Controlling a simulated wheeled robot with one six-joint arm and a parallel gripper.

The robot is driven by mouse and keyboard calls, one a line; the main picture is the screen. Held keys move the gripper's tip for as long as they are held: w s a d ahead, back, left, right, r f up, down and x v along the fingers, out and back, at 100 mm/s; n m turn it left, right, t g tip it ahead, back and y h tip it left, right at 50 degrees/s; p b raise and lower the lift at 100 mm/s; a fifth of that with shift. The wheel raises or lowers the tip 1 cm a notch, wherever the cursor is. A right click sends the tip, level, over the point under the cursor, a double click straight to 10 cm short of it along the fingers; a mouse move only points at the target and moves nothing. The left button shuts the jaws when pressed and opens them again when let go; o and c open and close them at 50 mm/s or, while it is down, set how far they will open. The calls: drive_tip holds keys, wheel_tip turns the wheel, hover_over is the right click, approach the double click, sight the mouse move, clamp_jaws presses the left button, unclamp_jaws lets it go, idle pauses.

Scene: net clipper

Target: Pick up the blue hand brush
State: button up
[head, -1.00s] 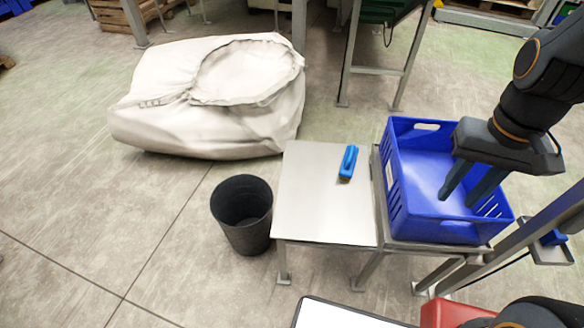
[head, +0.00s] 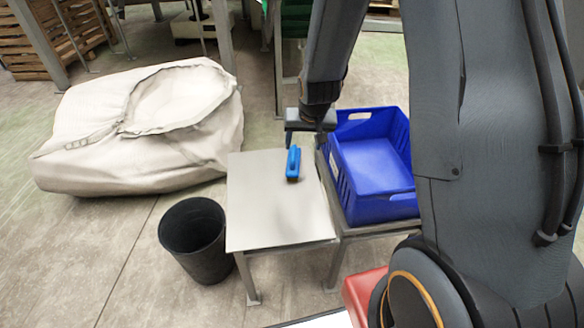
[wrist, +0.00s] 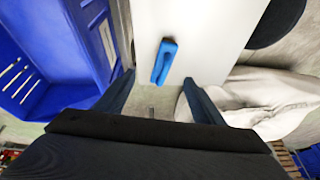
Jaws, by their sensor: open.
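The blue hand brush (head: 293,163) lies on the light metal table (head: 262,212), close to its far right part in the head view. The brush also shows in the wrist view (wrist: 164,62), just beyond and between my two fingers. My gripper (wrist: 158,98) is open and empty, with its fingers spread wider than the brush and apart from it. In the head view my gripper hangs near the far edge of the table, beside the brush; its fingers are hard to make out there.
A blue crate (head: 342,182) stands on a stand directly right of the table. A black bin (head: 194,262) stands on the floor to the left. A large white sack (head: 70,140) lies behind the bin. The table around the brush is clear.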

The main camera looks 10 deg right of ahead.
sight(295, 147)
drive_tip(key=w+f, duration=0.3)
drive_tip(key=w+f+t+b, duration=0.1)
drive_tip(key=w+f, duration=0.2)
drive_tip(key=f, duration=0.1)
drive_tip(key=w+f+m+t+b, duration=0.1)
drive_tip(key=w+f, duration=0.2)
drive_tip(key=f, duration=0.1)
drive_tip(key=shift+w+d, duration=0.2)
drive_tip(key=shift+w, duration=0.05)
drive_tip(key=x, duration=0.5)
drive_tip(key=shift+s+a+f, duration=0.1)
drive_tip(key=shift+s+f, duration=0.1)
drive_tip(key=shift+s, duration=0.2)
drive_tip(key=shift+w+f, duration=0.3)
drive_tip(key=shift+f, duration=0.2)
drive_tip(key=shift+c, duration=0.3)
drive_tip(key=c, duration=1.3)
drive_tip(key=shift+r, duration=0.3)
drive_tip(key=shift+c, duration=0.6)
wheel_tip(295, 147, up, 10)
drive_tip(key=shift+f, duration=0.25)
